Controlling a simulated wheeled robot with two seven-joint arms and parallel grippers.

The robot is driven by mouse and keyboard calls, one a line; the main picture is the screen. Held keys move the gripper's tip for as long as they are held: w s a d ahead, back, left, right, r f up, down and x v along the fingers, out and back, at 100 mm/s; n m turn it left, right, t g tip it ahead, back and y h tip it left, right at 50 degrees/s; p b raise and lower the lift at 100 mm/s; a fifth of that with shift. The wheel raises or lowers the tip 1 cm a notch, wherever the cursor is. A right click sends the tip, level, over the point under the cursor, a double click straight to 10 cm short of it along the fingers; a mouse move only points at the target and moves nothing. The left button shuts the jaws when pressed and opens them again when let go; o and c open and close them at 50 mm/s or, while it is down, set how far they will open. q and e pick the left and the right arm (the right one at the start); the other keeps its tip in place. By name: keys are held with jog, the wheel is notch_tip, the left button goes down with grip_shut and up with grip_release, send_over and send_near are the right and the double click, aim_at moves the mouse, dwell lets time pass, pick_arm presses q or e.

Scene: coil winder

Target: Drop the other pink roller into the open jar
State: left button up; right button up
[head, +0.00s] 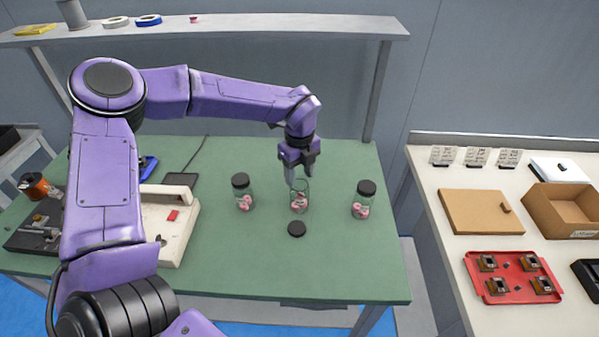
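The open jar (299,205) stands upright on the green table, a clear glass jar with pink rollers low inside it. Its black lid (296,229) lies flat on the table just in front of it. My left gripper (299,174) points down right above the open jar, its fingertips near the jar's mouth. I cannot tell how far apart its fingers are, and I see no roller between them. A small pink roller (193,18) sits on the wall shelf at the back. My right gripper is not in view.
Two jars with black lids and pink pieces inside stand on either side, the left jar (243,197) and the right jar (363,203). A cream machine (178,235) is at left. The front right of the green table (350,265) is clear. A white bench (425,170) stands at right.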

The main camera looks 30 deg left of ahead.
pick_arm(q)
notch_tip(320, 180, up, 11)
jog(key=b, duration=0.1)
jog(key=shift+f+b, duration=0.2)
jog(key=shift+b, duration=0.2)
dwell(0.8)
